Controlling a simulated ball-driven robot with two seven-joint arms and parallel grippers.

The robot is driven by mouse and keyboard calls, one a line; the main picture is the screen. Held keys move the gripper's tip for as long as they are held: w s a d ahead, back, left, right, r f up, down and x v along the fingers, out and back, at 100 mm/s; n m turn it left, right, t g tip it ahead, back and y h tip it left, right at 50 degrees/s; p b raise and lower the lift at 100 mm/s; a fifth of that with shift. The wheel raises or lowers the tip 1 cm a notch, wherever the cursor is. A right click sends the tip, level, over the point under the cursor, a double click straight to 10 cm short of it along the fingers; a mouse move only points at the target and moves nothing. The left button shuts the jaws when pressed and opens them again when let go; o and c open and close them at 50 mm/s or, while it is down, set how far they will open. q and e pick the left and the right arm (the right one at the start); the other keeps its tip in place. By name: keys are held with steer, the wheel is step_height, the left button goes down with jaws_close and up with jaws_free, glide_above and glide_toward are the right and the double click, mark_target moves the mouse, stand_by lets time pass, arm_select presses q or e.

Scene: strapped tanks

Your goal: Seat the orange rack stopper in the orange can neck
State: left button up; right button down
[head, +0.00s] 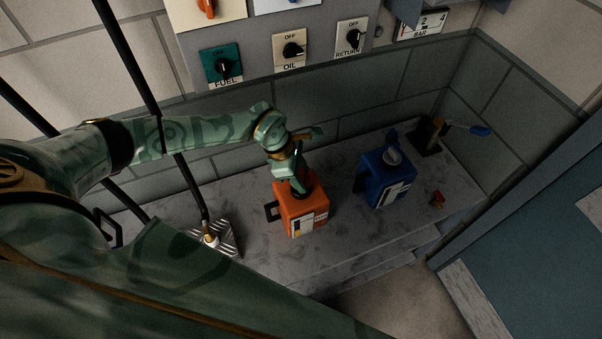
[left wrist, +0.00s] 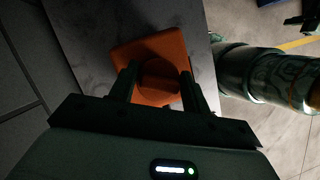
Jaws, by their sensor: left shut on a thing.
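The orange can (head: 303,216) stands upright on the grey stone ledge, with a black handle on its left side and a label on its front. My left gripper (head: 300,188) is right above its top and points down. In the left wrist view, the gripper's two dark fingers (left wrist: 160,82) are shut on a round, darker orange stopper (left wrist: 159,76), over the top of the orange can (left wrist: 140,52). The neck is hidden beneath the stopper and fingers, so I cannot tell how deep the stopper sits. My right gripper is not in view.
A blue can (head: 374,186) stands to the right on the ledge (head: 345,245). A small red-orange piece (head: 437,199) lies beyond it. A ridged metal plate (head: 226,243) is at left. Knob panels hang on the wall.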

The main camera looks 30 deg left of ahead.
arm_select(q)
steer(key=shift+f+b, duration=0.95)
steer(key=shift+f, duration=0.35)
stand_by(0.4)
steer(key=o, duration=1)
steer(key=shift+o, duration=0.2)
steer(key=shift+r, duration=0.1)
steer(key=v, duration=1.6)
steer(key=shift+r, duration=0.1)
